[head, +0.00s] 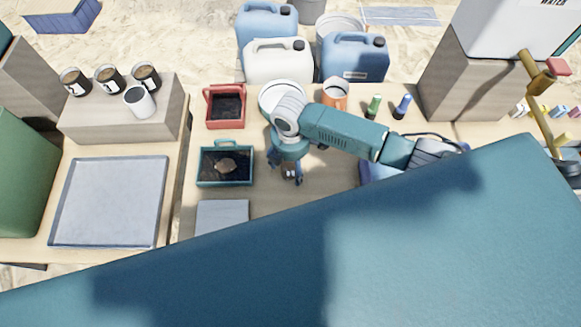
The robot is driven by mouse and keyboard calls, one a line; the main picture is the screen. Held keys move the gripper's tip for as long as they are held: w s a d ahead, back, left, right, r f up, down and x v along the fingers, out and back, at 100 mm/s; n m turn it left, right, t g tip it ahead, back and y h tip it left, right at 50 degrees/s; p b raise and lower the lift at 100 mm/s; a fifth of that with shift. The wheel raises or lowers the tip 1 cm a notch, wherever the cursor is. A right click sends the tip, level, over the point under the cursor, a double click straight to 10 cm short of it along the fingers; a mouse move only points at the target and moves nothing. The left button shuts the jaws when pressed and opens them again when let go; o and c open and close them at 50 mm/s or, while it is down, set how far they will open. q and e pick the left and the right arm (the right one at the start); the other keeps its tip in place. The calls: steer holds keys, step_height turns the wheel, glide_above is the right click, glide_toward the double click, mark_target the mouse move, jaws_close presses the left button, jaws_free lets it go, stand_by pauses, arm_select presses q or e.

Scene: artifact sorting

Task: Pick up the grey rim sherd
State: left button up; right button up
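My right gripper (286,172) hangs over the middle of the wooden table, pointing down, just right of the teal tray. Its fingers look spread apart. A small dark and pale patch shows between them; I cannot tell whether it is a sherd or part of the gripper. A brownish-grey piece (228,165) lies in the dark bed of the teal tray (204,184); I cannot tell whether it is the grey rim sherd. No other sherd can be made out. The large teal surface in front hides the table's near part. My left gripper is not in view.
A red tray (225,125) and a white bucket (272,92) stand behind the teal tray, with an orange mug (334,95) farther right. A grey pad (222,215) lies in front. Several jerrycans (278,65) stand beyond the table.

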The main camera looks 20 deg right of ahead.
steer(key=c, duration=1.1)
steer(key=shift+o, duration=0.2)
steer(key=shift+r, duration=0.1)
